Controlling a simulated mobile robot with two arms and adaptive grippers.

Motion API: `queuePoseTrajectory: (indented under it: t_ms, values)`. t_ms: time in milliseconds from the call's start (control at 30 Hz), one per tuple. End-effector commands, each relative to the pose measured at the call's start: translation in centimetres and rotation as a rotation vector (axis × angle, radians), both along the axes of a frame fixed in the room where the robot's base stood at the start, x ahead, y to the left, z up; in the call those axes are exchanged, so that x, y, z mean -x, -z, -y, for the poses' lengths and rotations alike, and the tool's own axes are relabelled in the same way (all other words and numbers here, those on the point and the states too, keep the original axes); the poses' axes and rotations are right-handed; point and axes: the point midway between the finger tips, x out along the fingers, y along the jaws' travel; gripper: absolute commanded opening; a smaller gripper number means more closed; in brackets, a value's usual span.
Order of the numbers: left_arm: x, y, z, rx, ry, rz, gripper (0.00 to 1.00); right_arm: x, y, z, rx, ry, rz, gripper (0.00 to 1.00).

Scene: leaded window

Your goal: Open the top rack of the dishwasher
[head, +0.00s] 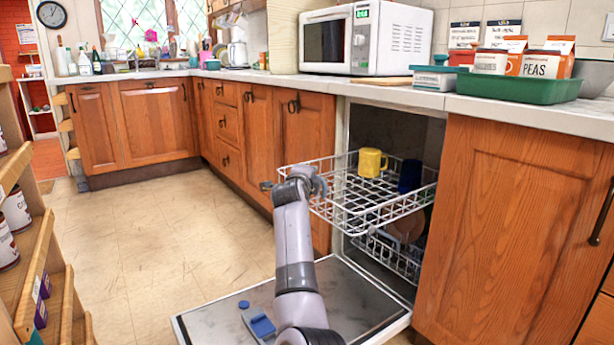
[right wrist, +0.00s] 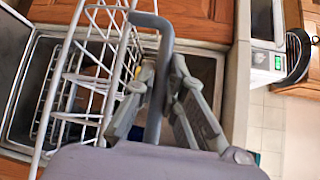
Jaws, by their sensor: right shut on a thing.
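The dishwasher's door (head: 350,295) is folded down and its top rack (head: 365,215), a white wire basket, sticks out of the dark opening. A yellow mug (head: 371,162) and a dark blue cup (head: 409,176) stand in the rack. My right gripper (head: 310,183) is at the rack's front left edge, shut on it. My left gripper is not in view.
The lower rack (head: 385,258) is inside, below the top rack. A blue dispenser lid (head: 262,325) is on the door's inner face. Wooden cabinets flank the opening; the counter above holds a microwave (head: 365,38) and a green tray (head: 520,87). Floor to the left is clear; shelves (head: 40,255) stand far left.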

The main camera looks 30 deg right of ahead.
Motion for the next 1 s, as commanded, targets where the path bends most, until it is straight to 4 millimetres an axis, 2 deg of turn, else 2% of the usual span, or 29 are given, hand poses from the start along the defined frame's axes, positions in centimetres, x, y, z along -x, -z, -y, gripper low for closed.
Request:
queuePoseTrajectory:
  t_ms: [433,467,767,1000]
  values:
    - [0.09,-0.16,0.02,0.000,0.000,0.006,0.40,0.04,0.25,0.05,0.000,0.002,-0.007,0.00]
    - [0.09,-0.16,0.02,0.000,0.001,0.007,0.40,0.04,0.25,0.05,0.000,0.002,-0.007,0.11]
    - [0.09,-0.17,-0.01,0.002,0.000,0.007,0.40,0.02,0.08,0.04,-0.001,0.001,-0.002,0.31]
    - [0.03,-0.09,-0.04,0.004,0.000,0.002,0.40,0.01,0.00,0.01,0.000,0.001,0.000,0.32]
